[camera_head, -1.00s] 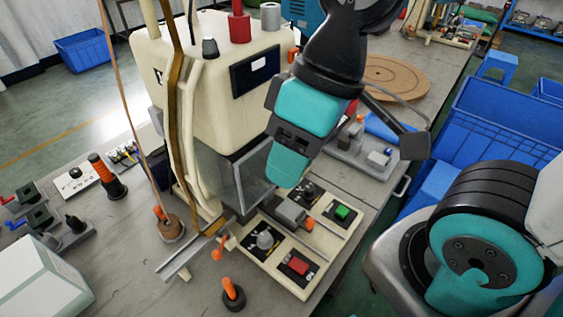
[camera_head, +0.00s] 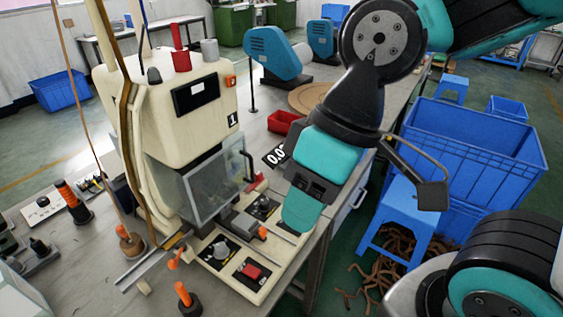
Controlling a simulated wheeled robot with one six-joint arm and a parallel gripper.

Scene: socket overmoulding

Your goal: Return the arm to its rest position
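My arm, black and teal, reaches in from the upper right. My gripper (camera_head: 302,212) points down at the right edge of the bench, beside the moulding machine's control base. Its teal end shows, but the fingers cannot be told apart, so I cannot tell whether it is open or shut. Nothing is seen held in it. The cream moulding machine (camera_head: 165,110) stands to its left, with a clear guard (camera_head: 212,187) in front of its work area. The control base (camera_head: 262,283) carries a red button (camera_head: 252,271) and dark switch panels.
Blue crates (camera_head: 470,150) and a blue stool (camera_head: 400,212) stand on the floor at the right, with brown scraps (camera_head: 390,262) below. A red bin (camera_head: 284,122) and a round wooden board (camera_head: 309,95) lie on the bench behind my arm. An orange-handled tool (camera_head: 186,298) stands in front.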

